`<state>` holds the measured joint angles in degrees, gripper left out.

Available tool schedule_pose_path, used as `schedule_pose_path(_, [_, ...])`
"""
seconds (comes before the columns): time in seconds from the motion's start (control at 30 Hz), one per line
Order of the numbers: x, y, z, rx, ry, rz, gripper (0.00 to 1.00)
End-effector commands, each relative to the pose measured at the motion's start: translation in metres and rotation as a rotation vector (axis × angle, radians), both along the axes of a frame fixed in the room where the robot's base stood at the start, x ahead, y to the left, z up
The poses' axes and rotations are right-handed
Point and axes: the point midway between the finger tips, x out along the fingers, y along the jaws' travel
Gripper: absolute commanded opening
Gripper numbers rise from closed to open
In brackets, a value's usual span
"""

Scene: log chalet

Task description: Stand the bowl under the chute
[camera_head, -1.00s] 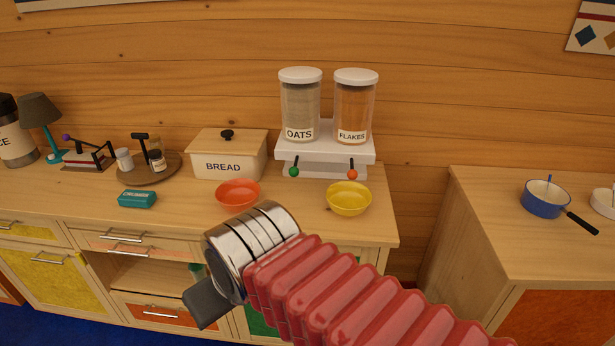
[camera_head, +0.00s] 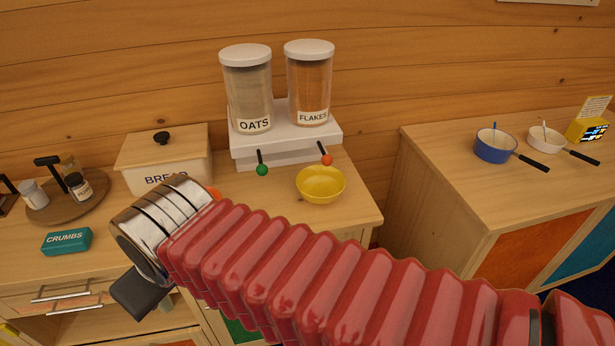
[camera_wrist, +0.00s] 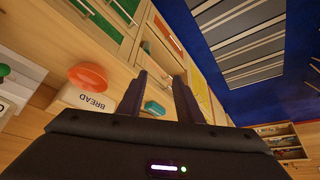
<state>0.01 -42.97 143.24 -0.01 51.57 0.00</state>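A yellow bowl (camera_head: 321,187) stands upright on the counter in front of the right part of the white dispenser (camera_head: 285,143), close to its orange-red knob. An orange bowl (camera_wrist: 88,77) stands on the counter in the wrist view; in the head view only a sliver of its rim (camera_head: 214,192) shows behind my arm. The dispenser carries an OATS jar (camera_head: 247,90) and a FLAKES jar (camera_head: 310,85), with a green knob below OATS. The chute openings are hidden. My gripper (camera_wrist: 162,80) is open and empty, its fingers apart, away from both bowls.
A BREAD box (camera_head: 150,155) stands left of the dispenser. A teal CRUMBS box (camera_head: 66,241) and a round tray with jars (camera_head: 85,208) are farther left. A separate counter at right holds a blue pan (camera_head: 495,147) and a white pan (camera_head: 545,140).

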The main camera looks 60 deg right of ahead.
Motion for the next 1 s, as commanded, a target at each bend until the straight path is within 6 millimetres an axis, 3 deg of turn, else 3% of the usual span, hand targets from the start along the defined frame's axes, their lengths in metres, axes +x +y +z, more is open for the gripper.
schedule_pose_path(0.3, [0.0,-0.001,0.0,-0.001,0.0,0.0,0.32])
schedule_pose_path(0.47, [0.005,-0.012,0.0,-0.037,0.007,0.013,0.32])
schedule_pose_path(0.67, [0.021,-0.061,-0.002,-0.173,0.044,0.07,0.32])
schedule_pose_path(1.0, [0.033,-0.179,-0.013,-0.45,0.208,0.256,0.32])
